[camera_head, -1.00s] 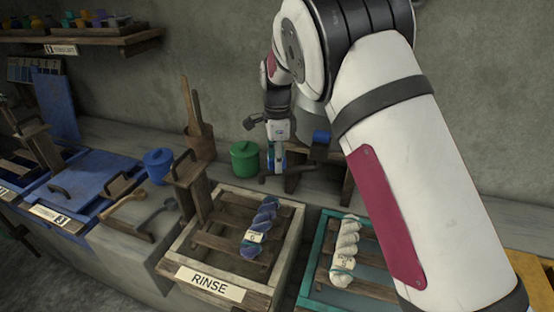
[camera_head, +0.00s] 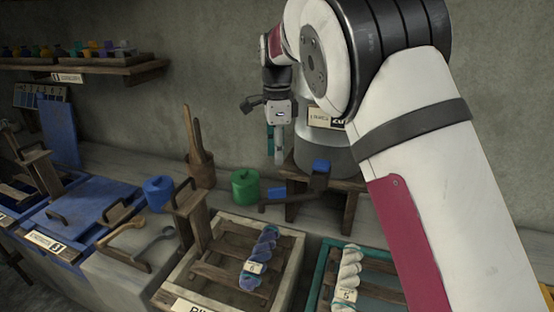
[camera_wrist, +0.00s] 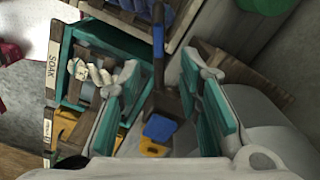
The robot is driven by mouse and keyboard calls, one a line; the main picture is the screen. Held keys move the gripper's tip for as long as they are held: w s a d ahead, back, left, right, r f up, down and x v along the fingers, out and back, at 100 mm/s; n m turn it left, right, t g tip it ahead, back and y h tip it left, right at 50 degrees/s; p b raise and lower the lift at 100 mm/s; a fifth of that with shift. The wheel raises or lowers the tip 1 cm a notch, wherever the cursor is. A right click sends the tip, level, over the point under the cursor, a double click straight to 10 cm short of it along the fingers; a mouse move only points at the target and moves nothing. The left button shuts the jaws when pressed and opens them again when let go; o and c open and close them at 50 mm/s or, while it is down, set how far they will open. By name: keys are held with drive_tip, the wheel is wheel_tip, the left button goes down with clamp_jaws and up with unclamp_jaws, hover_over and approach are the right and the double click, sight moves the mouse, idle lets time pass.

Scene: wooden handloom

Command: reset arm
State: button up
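My gripper (camera_head: 277,157) hangs raised above the back bench in the head view, its teal fingers pointing down. In the wrist view my gripper (camera_wrist: 163,105) shows its teal fingers wide apart with nothing held between them. A dark tool with blue parts (camera_head: 292,199) lies below it, by a small wooden stand (camera_head: 345,186). The tool also shows between and beyond the fingers in the wrist view (camera_wrist: 158,60), apart from them.
A blue-purple skein (camera_head: 260,258) lies in the wooden rinse crate (camera_head: 180,268). A white skein (camera_head: 347,275) lies in the teal-edged crate (camera_head: 318,270). A green pot (camera_head: 245,187), blue cup (camera_head: 158,193) and grey pot (camera_head: 325,155) stand behind. Open air surrounds my gripper.

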idle(0.3)
drive_tip(key=s+d+r+n+t+y, duration=0.1)
drive_tip(key=s+d+r+n, duration=0.3)
drive_tip(key=s+d+r, duration=0.3)
drive_tip(key=s+d+r+n+t, duration=0.1)
drive_tip(key=s+d+r+n, duration=0.25)
drive_tip(key=s+d, duration=0.5)
drive_tip(key=s+d+f+n, duration=0.1)
drive_tip(key=s+n, duration=0.2)
drive_tip(key=s, duration=0.4)
drive_tip(key=s+d+f+n+t, duration=0.1)
drive_tip(key=s+d+f+n, duration=0.1)
drive_tip(key=s, duration=0.6)
drive_tip(key=s+d+f+n+t+h, duration=0.1)
drive_tip(key=s+d+f+n, duration=0.1)
drive_tip(key=s, duration=0.6)
drive_tip(key=shift+s+n+p, duration=0.25)
drive_tip(key=shift+n+p, duration=0.15)
drive_tip(key=shift+n, duration=0.45)
